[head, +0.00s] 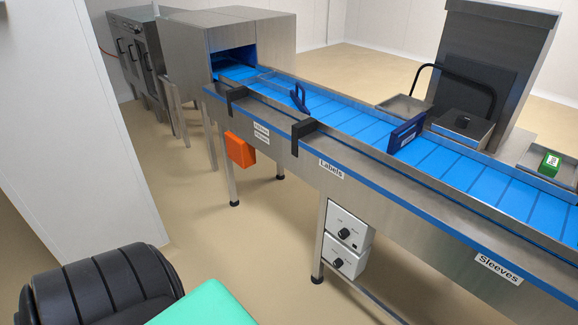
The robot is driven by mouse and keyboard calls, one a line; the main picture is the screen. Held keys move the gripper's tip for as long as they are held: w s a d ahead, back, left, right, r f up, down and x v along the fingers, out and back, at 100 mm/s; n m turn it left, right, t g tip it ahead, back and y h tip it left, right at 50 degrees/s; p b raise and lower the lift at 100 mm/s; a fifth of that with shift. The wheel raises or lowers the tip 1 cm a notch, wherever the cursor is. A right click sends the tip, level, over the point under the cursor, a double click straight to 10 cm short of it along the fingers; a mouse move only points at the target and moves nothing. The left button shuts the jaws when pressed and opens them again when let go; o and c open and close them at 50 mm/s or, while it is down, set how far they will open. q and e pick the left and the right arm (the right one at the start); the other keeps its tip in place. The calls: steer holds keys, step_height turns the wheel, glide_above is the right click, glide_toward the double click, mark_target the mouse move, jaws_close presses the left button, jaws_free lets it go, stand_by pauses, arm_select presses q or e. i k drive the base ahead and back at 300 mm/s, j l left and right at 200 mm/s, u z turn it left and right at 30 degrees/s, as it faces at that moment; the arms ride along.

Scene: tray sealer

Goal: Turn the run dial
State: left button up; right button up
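Two white control boxes are mounted one above the other under the conveyor, beside its leg. The upper box (355,224) has a black dial (344,233) and a smaller dark spot to its right. The lower box (351,260) has a similar black dial (338,263). The lettering on both is too small to read, so I cannot tell which is the run dial. Neither of my grippers shows in the head view.
The steel conveyor (400,195) with its blue belt runs from a tunnel housing (185,62) to the right edge. An orange box (240,150) hangs under it. A white wall panel (75,120) stands at left. The floor before the control boxes looks clear.

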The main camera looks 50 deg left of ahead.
mark_target(344, 234)
steer(key=u, duration=1)
